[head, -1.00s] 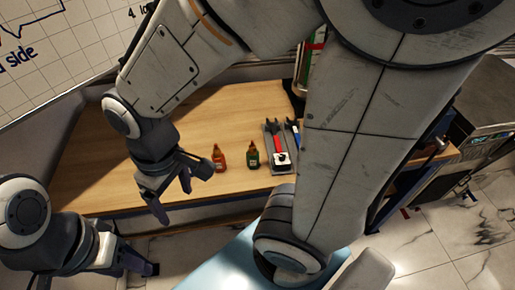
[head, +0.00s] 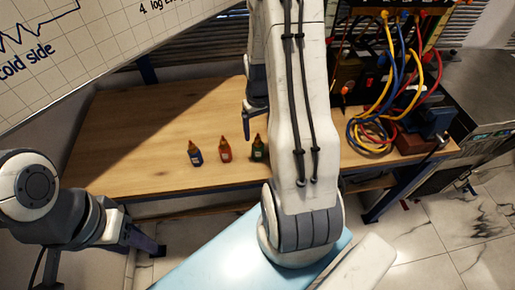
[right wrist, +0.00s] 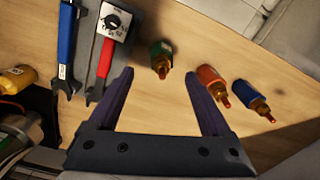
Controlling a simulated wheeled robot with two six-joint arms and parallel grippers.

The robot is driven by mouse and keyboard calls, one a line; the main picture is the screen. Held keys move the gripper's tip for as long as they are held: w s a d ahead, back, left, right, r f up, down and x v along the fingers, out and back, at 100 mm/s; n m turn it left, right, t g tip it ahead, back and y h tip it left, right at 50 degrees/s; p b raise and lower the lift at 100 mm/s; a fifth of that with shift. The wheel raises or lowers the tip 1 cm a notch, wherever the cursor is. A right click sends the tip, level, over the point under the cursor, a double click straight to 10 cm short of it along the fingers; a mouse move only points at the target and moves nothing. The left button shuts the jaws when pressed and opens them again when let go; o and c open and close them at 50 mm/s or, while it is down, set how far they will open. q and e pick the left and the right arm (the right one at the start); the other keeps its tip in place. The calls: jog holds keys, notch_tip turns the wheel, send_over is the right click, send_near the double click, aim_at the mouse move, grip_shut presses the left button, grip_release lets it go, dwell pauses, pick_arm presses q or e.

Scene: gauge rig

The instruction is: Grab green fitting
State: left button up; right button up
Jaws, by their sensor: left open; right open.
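The green fitting (head: 258,150) stands upright on the wooden bench, rightmost of three fittings, close to my right forearm in the head view. In the right wrist view the green fitting (right wrist: 160,56) shows between and just beyond my open, empty fingers (right wrist: 159,74). My right gripper (head: 252,124) is partly hidden by its own arm in the head view. An orange-red fitting (head: 225,151) and a blue fitting (head: 195,155) stand to the left of the green one. My left gripper (head: 151,248) is open and empty, low at the left, off the bench.
Coiled cables (head: 385,125) are at the bench's right. The bench's left part (head: 130,140) is clear.

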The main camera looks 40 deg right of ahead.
aim_at(258, 137)
jog(key=shift+a+f+p, duration=0.15)
jog(key=shift+f+p, duration=0.45)
jog(key=shift+f, duration=2.3)
grip_shut()
